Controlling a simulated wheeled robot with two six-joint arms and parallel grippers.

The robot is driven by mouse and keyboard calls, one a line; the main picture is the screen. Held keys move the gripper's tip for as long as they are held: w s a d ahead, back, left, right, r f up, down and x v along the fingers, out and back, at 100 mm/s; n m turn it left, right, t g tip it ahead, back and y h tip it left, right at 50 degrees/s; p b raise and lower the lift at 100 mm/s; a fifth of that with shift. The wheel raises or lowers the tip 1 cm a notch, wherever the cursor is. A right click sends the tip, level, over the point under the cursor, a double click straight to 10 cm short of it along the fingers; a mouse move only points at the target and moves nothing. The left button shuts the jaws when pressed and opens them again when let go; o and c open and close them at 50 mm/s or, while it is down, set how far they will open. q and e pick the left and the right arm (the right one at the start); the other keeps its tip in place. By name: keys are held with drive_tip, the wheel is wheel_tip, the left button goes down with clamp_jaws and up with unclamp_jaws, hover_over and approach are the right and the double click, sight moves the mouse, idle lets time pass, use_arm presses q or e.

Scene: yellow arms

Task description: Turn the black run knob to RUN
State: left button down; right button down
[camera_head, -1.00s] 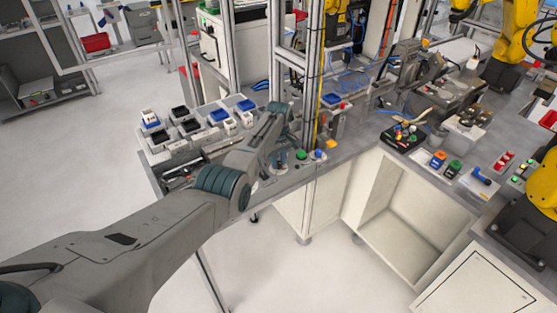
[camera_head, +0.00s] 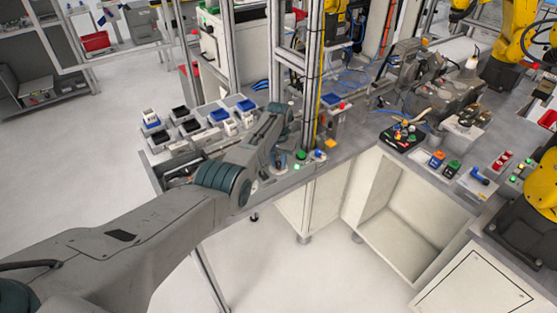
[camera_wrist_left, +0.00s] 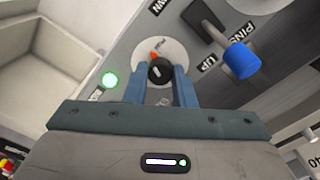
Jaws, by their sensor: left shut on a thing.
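The black run knob (camera_wrist_left: 160,71) shows in the left wrist view on a pale round plate with an orange-red mark (camera_wrist_left: 154,56) beside it. A white line runs across the knob's face. My left gripper (camera_wrist_left: 160,88) has its two blue fingers on either side of the knob, shut on it. In the head view my left gripper (camera_head: 280,158) reaches down to the bench's front edge, and the knob is hidden there. A green lamp (camera_wrist_left: 110,79) glows beside the plate; its label is too small to read. My right gripper is not in view.
A lever with a blue end (camera_wrist_left: 241,60) stands close to the knob, by the labels PINS and UP. In the head view a green button (camera_head: 301,155) and a blue one (camera_head: 318,154) are just right of my gripper. A metal post (camera_head: 312,80) rises behind.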

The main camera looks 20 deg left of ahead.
sight(278, 163)
use_arm(q)
drive_tip(key=m, duration=0.5)
idle(0.6)
drive_tip(key=c, duration=1.2)
unclamp_jaws()
drive_tip(key=shift+w+r, duration=0.1)
drive_tip(key=shift+r, duration=0.5)
wheel_tip(278, 163, up, 10)
drive_tip(key=b, duration=0.2)
drive_tip(key=shift+f, duration=0.15)
